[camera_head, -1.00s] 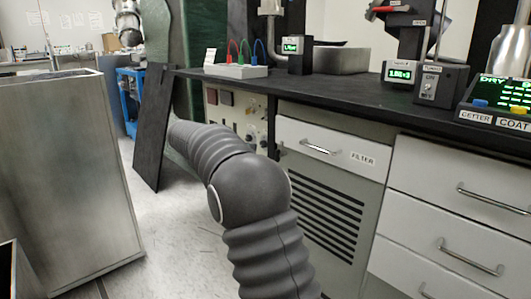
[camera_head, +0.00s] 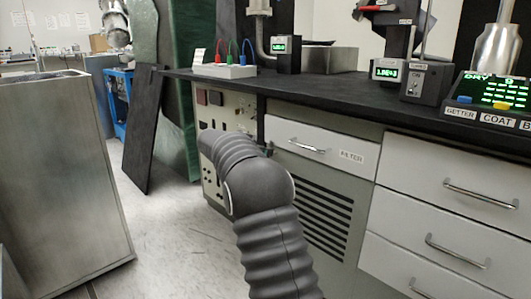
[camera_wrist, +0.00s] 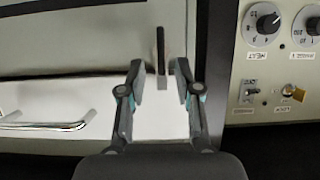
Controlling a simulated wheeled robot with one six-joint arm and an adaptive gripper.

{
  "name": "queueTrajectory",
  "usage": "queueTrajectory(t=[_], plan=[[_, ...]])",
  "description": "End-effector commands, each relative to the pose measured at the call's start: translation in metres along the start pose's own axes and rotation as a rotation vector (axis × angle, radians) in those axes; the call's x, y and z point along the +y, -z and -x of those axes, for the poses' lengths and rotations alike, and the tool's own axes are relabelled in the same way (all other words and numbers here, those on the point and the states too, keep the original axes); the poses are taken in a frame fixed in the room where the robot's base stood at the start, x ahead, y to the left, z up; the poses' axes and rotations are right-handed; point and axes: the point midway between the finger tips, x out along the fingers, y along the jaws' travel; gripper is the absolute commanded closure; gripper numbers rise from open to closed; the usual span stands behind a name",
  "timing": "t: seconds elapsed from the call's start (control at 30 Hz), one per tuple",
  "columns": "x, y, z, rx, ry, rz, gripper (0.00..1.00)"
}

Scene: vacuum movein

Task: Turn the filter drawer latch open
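The white filter drawer (camera_head: 318,147) has a metal handle and a FILTER label, and looks closed under the black bench. In the wrist view, which is upside down relative to the head view, the drawer front (camera_wrist: 80,105) is pale. A thin dark latch bar (camera_wrist: 161,48) stands upright there near the drawer's edge. My gripper (camera_wrist: 161,82) is open, with one finger on each side of the bar's grey end. A gap shows on both sides, and I cannot tell the depth. In the head view my arm hides the gripper.
A control panel (camera_wrist: 274,70) with knobs and switches sits right beside the drawer in the wrist view. The drawer handle (camera_wrist: 48,122) juts out at left. A grey metal cabinet (camera_head: 60,180) stands at left, with bare floor (camera_head: 180,235) between it and the bench.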

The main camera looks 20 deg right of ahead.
Motion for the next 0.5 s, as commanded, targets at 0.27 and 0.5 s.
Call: queueTrajectory(t=[0.27,0.5], plan=[[0.0,0.0,-0.021,0.0,0.0,0.001,0.67],[0.0,0.0,-0.022,0.0,0.0,0.001,0.67]])
